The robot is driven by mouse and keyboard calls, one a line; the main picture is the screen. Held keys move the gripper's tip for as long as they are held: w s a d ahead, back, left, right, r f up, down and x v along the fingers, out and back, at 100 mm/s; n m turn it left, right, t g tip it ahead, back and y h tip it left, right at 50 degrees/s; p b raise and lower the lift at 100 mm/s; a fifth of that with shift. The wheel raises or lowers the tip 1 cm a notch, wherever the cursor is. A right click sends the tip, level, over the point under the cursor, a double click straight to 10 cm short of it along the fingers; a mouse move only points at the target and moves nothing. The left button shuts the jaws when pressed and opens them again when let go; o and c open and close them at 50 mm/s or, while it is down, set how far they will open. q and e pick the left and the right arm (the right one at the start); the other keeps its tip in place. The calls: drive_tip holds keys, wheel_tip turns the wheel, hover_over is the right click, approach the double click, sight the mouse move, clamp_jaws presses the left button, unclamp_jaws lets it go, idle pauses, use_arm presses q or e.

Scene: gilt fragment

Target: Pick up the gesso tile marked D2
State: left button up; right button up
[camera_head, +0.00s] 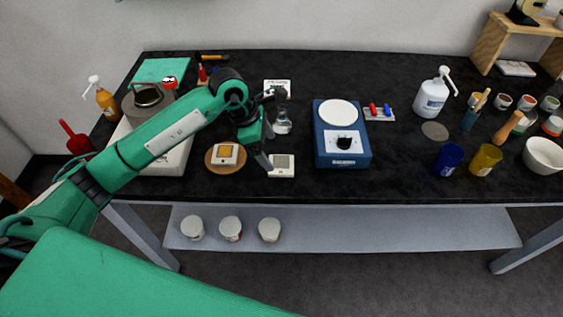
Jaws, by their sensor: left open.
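A pale square tile (281,166) with a small grey centre lies flat on the black table near its front edge. Another pale tile (225,154) with a yellow-orange square lies on a round wooden board (212,165) to its left. Any mark such as D2 is too small to read on either. My left gripper (266,150) is open and empty. It points down just above and at the left edge of the grey-centred tile; I cannot tell whether it touches. My right gripper is out of view.
A glass flask (283,122) stands close behind the left gripper. A blue device with a white round plate (338,112) stands to the right. Blue (447,160) and yellow (485,160) cups stand farther right. Bare table lies between the device and the cups.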

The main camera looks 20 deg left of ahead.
sight(280, 164)
use_arm(q)
drive_tip(key=shift+w+d+f, duration=0.15)
drive_tip(key=shift+d+f, duration=0.1)
drive_tip(key=shift+f, duration=0.55)
drive_tip(key=shift+w+d+f+p, duration=0.15)
drive_tip(key=shift+d+f+p, duration=0.15)
drive_tip(key=shift+f+p, duration=0.35)
drive_tip(key=x, duration=0.2)
drive_tip(key=shift+w+f+p, duration=0.25)
drive_tip(key=shift+f+p, duration=0.05)
drive_tip(key=shift+p, duration=0.1)
drive_tip(key=shift+d+f, duration=0.2)
drive_tip(key=shift+f, duration=0.35)
drive_tip(key=c, duration=0.9)
drive_tip(key=shift+c, duration=1.2)
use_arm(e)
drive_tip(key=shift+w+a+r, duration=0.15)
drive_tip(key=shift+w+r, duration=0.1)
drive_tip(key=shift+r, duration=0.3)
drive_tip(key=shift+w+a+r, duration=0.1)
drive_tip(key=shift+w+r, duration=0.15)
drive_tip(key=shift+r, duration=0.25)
use_arm(q)
drive_tip(key=shift+w, duration=0.1)
